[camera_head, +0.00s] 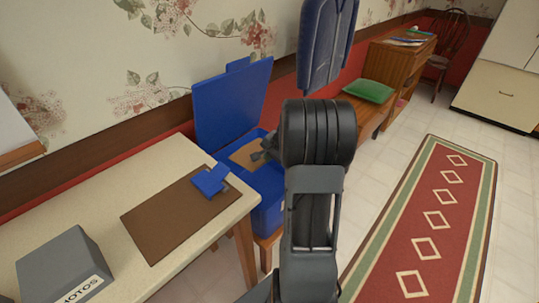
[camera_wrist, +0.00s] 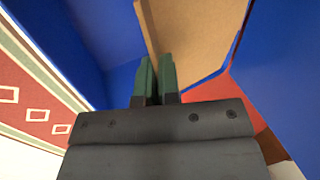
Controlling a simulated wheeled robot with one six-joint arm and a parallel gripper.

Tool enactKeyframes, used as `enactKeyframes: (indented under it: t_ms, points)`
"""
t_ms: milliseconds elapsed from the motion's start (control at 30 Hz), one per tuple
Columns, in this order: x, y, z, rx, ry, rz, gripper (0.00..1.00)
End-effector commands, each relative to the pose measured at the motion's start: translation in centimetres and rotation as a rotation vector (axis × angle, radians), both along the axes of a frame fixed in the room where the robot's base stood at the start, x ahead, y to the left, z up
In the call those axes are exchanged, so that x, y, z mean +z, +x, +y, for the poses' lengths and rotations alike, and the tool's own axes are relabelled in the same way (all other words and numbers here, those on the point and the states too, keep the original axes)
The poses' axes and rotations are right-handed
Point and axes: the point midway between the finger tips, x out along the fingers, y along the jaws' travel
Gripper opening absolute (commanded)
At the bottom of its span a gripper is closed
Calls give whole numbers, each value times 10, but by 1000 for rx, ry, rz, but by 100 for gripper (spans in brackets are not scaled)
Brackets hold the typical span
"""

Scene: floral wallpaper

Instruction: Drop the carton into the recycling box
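The blue recycling box (camera_head: 268,212) stands beside the desk with its lid (camera_head: 232,105) raised against the wall. The flat brown carton (camera_head: 245,153) is at the mouth of the box, tilted, partly hidden by my gripper (camera_head: 262,154). In the wrist view, the dark green fingers of my gripper (camera_wrist: 158,78) are close together on the near edge of the carton (camera_wrist: 200,35). Blue walls of the box (camera_wrist: 285,80) lie on both sides of it. My arm hides part of the box in the head view.
The desk (camera_head: 95,190) at left holds a brown mat (camera_head: 160,220), a blue object (camera_head: 210,180) and a grey photo box (camera_head: 65,265). A wooden bench with a green cushion (camera_head: 369,90) is behind my arm. The floor and red rug (camera_head: 430,225) at right are clear.

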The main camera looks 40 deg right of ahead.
Motion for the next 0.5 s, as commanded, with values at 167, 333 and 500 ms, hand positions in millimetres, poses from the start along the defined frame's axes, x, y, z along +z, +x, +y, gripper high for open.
enactKeyframes:
  t_ms: [167,333,500]
  points:
    - [1,0,0,0,-1,-1,0]
    - [1,0,0,0,-1,-1,19]
    - [1,0,0,0,-1,-1,33]
